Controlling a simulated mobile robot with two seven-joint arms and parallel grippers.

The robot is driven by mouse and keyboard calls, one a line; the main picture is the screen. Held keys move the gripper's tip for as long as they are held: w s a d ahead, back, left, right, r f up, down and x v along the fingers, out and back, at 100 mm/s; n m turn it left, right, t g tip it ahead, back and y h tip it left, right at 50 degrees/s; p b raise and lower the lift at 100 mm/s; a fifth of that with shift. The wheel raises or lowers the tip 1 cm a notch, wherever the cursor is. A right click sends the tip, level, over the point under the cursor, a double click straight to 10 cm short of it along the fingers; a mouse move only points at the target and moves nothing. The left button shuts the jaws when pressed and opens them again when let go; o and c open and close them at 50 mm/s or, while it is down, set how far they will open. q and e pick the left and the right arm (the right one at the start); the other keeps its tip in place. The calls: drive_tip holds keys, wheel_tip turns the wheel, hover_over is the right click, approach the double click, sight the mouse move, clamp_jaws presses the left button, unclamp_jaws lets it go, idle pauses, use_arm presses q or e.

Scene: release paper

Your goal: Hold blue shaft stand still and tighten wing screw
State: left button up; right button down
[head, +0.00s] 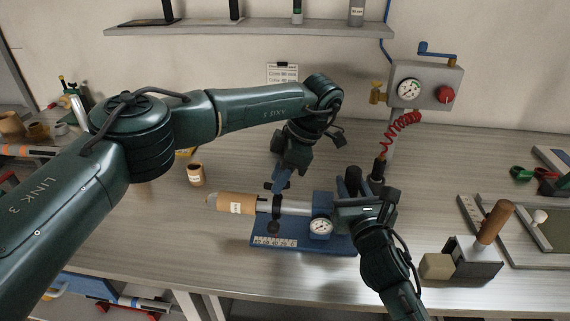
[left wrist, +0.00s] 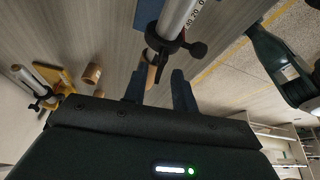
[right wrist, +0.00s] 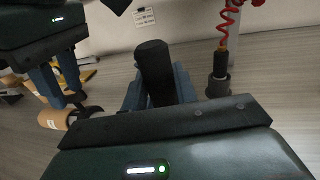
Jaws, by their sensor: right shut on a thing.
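The blue shaft stand (head: 335,243) sits on the bench with a dial gauge (head: 320,227). It carries a silver shaft (head: 294,207) lying level, with a brown tube (head: 224,202) on its left end. A black collar with a dark wing screw (left wrist: 196,49) clamps the shaft; the screw shows clearly in the left wrist view. My left gripper (head: 279,186) is open and empty, just behind the collar, its fingers (left wrist: 160,88) close to the wing screw. My right gripper (head: 352,183) is shut on a black upright grip (right wrist: 154,68) at the stand's right end.
A gauge box (head: 424,84) with a red coiled hose is at the back. A block with a wooden handle (head: 492,222) and a tray (head: 540,236) are at the right.

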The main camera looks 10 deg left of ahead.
use_arm(q)
drive_tip(key=v, duration=1.2)
drive_tip(key=shift+f, duration=0.1)
use_arm(e)
drive_tip(key=c, duration=1.6)
unclamp_jaws()
drive_tip(key=shift+r, duration=0.15)
drive_tip(key=o, duration=0.6)
